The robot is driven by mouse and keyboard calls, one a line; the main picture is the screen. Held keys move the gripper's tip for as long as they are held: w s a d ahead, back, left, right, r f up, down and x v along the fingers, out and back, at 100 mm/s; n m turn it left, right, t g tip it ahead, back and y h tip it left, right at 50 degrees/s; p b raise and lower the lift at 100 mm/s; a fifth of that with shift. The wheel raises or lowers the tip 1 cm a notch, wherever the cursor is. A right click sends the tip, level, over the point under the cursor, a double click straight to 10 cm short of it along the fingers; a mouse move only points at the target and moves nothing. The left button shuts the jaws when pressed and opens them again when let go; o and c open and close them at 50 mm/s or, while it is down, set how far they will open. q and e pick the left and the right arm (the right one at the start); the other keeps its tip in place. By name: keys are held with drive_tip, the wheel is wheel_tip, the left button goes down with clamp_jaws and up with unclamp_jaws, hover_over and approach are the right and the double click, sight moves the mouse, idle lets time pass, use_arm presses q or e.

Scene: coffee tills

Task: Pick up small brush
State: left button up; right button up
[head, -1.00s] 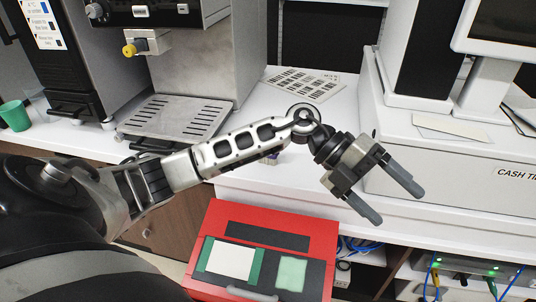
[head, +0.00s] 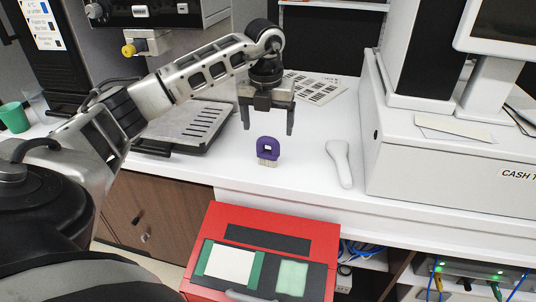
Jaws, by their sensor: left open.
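The small brush (head: 267,149) has a purple body with a hole in it and pale bristles pointing down. It is on the white counter (head: 309,178), near its front edge. My left gripper (head: 267,126) is open and points down, with its two dark fingers spread. In the picture the fingertips are just above the brush, and nothing is between them. The brush is fully visible. My right gripper is not in view.
A white handheld scanner (head: 340,163) lies right of the brush. A printed sheet (head: 318,90) is behind. The coffee machine's drip tray (head: 188,126) is left, the cash till (head: 440,165) right. A red box (head: 270,222) stands below the counter front.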

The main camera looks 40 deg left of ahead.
sight(268, 137)
use_arm(q)
drive_tip(key=f, duration=0.5)
drive_tip(key=w+f, duration=0.1)
drive_tip(key=f, duration=0.1)
drive_tip(key=shift+a+f, duration=0.3)
drive_tip(key=shift+f, duration=0.05)
drive_tip(key=c, duration=1.1)
drive_tip(key=shift+r, duration=0.1)
